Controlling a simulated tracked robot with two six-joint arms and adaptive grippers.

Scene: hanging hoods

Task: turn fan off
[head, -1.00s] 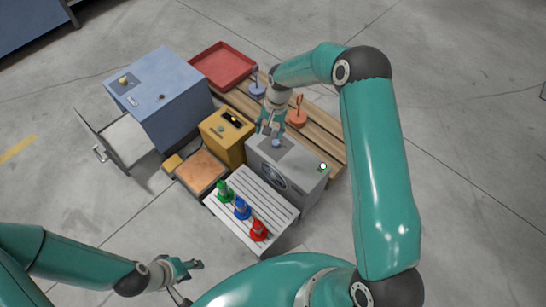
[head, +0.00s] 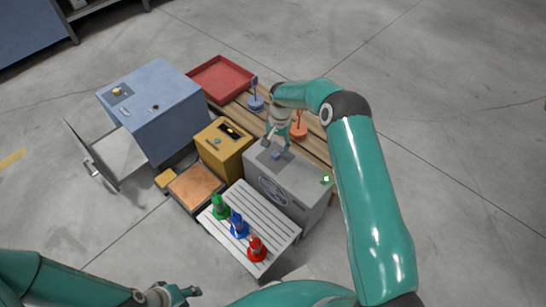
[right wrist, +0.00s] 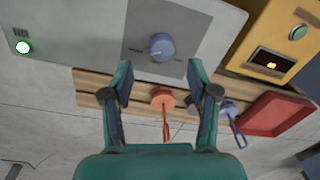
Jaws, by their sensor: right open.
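The fan is a grey box (head: 292,188) with a round grille (head: 272,190) on its front. On its top are a blue knob (head: 275,156) on a dark panel and a lit green lamp (head: 326,180). In the right wrist view, the knob (right wrist: 161,46) sits just beyond my fingertips, roughly centred between them, and the lamp (right wrist: 22,47) glows at left. My right gripper (head: 274,143) is open above the knob; its fingers (right wrist: 160,75) are apart and empty. My left gripper (head: 188,292) is low at the bottom left, away from the fan, its jaws unclear.
A yellow box (head: 224,149) stands left of the fan. A white slatted stand (head: 268,222) with green, blue and red cones is in front. Behind are a wooden pallet (head: 317,145), an orange stand (head: 298,130) and a red tray (head: 222,78). A blue cabinet (head: 158,130) has an open drawer.

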